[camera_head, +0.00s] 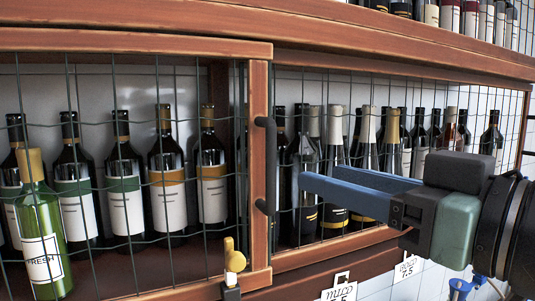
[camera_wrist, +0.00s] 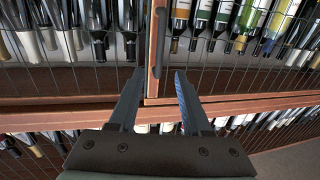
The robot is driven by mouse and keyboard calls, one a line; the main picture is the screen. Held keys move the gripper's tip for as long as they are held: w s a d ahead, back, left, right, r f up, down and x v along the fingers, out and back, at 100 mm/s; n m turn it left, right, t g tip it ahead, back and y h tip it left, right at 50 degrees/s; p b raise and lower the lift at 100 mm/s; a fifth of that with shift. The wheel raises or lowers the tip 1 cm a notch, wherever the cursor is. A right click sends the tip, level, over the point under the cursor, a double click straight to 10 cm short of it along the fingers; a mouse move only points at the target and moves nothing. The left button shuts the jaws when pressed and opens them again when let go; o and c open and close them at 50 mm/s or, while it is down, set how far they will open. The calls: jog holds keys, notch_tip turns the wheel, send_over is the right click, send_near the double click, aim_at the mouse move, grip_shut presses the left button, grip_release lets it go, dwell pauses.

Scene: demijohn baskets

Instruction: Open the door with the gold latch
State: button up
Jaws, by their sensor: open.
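The wood-framed wire-mesh door (camera_head: 258,100) fills the left of the head view and looks closed or nearly so. A dark vertical bar handle (camera_head: 265,165) is on its right stile. The gold latch (camera_head: 234,262) sits at the door's lower right, on the bottom rail. My gripper (camera_head: 318,178) is open and empty, to the right of the handle in the head view. In the wrist view my gripper (camera_wrist: 158,76) has its fingertips on either side of the door's stile (camera_wrist: 154,60), with the handle (camera_wrist: 160,28) beyond them. Contact cannot be told.
Wine bottles (camera_head: 123,180) stand behind the mesh, with more bottles (camera_head: 335,165) behind the right-hand mesh panel. A green bottle (camera_head: 42,235) is at far left. A wooden ledge (camera_head: 400,45) runs above. White price tags (camera_head: 340,292) hang below.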

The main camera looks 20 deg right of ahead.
aim_at(274, 162)
jog(key=p+x, duration=0.2)
jog(key=x, duration=0.9)
jog(key=shift+w+a+p, duration=0.1)
jog(key=shift+w+p, duration=0.15)
jog(key=shift+p, duration=0.05)
grip_shut()
dwell(0.9)
